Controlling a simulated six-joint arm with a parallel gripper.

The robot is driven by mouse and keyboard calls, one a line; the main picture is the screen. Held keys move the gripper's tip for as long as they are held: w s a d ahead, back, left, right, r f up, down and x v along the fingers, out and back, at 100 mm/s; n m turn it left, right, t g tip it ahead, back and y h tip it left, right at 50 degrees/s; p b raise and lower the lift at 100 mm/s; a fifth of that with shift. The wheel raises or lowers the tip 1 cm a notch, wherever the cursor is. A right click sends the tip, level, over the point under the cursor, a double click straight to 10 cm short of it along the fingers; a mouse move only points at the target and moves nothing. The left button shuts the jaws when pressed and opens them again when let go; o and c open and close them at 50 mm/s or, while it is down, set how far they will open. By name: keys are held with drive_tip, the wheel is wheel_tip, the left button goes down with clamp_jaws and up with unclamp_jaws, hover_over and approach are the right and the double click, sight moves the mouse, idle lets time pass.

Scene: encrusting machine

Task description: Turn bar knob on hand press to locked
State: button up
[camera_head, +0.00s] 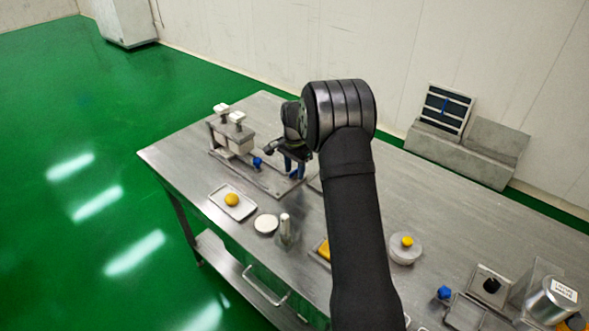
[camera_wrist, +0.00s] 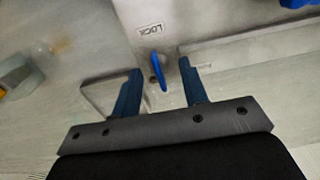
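The hand press (camera_head: 232,137) stands on a steel base plate (camera_head: 262,181) at the table's far left end. In the wrist view the blue bar knob (camera_wrist: 158,72) sits on a pale metal plate next to a LOCK label (camera_wrist: 150,29). The bar looks roughly upright in that view, pointing near the label. My gripper (camera_wrist: 160,66) is open, with one blue finger on each side of the bar. A gap shows beside the bar; I cannot tell whether either finger touches it. In the head view my gripper (camera_head: 294,167) is low over the plate and hides the bar knob.
A blue knob (camera_head: 257,162) is left of my gripper. A tray (camera_head: 243,209) with a yellow ball, a white disc (camera_head: 266,223) and a metal cylinder (camera_head: 285,232) stand in front. A round container (camera_head: 403,252) is to the right. Grey blocks (camera_head: 463,152) lie behind.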

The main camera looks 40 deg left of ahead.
sight(295, 171)
drive_tip(key=shift+o, duration=0.2)
drive_tip(key=shift+r, duration=0.1)
wheel_tip(295, 171, up, 17)
idle(0.5)
drive_tip(key=shift+r, duration=0.1)
wheel_tip(295, 171, down, 18)
drive_tip(key=shift+r, duration=0.25)
idle(0.3)
